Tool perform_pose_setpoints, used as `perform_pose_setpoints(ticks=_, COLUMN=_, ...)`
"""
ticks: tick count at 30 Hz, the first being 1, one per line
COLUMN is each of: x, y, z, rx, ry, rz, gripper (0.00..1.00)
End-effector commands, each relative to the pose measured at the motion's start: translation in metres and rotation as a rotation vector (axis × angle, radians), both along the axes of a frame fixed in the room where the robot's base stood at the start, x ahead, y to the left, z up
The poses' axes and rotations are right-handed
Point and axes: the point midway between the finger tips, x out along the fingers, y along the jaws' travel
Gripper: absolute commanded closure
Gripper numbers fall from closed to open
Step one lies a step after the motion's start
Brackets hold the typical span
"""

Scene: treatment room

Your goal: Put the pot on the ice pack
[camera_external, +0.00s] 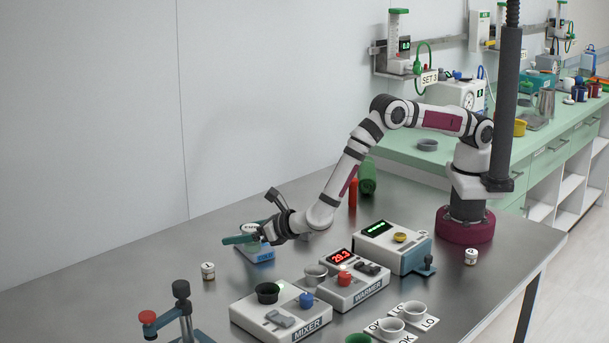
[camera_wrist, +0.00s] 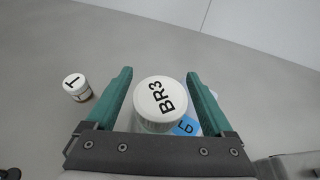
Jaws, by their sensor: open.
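A round pot with a white lid marked BR3 (camera_wrist: 160,102) sits between the teal fingers of my gripper (camera_wrist: 158,76) in the wrist view. The fingers are open, with a narrow gap on each side of the pot. A pale ice pack with a blue label (camera_wrist: 187,126) shows behind and beside the pot, and the pot appears to stand on it; their contact is hidden. In the external view my gripper (camera_external: 243,239) is low over the ice pack (camera_external: 262,256), and the pot's white lid (camera_external: 250,227) shows just behind the fingers.
A small pot marked 1 (camera_external: 208,271) stands left of the gripper; the wrist view shows it too (camera_wrist: 77,87). The mixer (camera_external: 280,315), warmer (camera_external: 352,285) and a blue-grey device (camera_external: 390,250) stand to the right. A clamp stand (camera_external: 182,315) is in front.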

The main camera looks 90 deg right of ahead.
Motion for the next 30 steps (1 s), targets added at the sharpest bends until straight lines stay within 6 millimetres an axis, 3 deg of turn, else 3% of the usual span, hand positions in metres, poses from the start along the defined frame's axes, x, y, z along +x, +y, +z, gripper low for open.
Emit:
perform_pose_setpoints(ticks=2, x=-0.008, y=0.005, z=0.005, rx=0.0, ry=0.0, rz=0.003, gripper=0.13)
perform_pose_setpoints(ticks=12, x=-0.082, y=0.043, z=0.04, rx=0.0, ry=-0.001, rz=0.004, gripper=0.13)
perform_pose_setpoints(ticks=16, x=-0.095, y=0.05, z=0.046, rx=0.0, ry=0.0, rz=0.001, gripper=0.13)
perform_pose_setpoints(ticks=21, x=-0.099, y=0.048, z=0.049, rx=0.008, ry=-0.003, rz=-0.012, gripper=0.13)
perform_pose_setpoints(ticks=23, x=-0.101, y=0.032, z=0.061, rx=0.051, ry=-0.016, rz=-0.081, gripper=0.13)
perform_pose_setpoints(ticks=26, x=-0.124, y=-0.037, z=0.104, rx=0.248, ry=-0.079, rz=-0.399, gripper=0.13)
perform_pose_setpoints(ticks=27, x=-0.147, y=-0.075, z=0.125, rx=0.368, ry=-0.125, rz=-0.597, gripper=0.13)
perform_pose_setpoints(ticks=29, x=-0.2, y=-0.128, z=0.151, rx=0.574, ry=-0.212, rz=-0.94, gripper=0.13)
perform_pose_setpoints(ticks=30, x=-0.242, y=-0.153, z=0.163, rx=0.715, ry=-0.279, rz=-1.18, gripper=0.13)
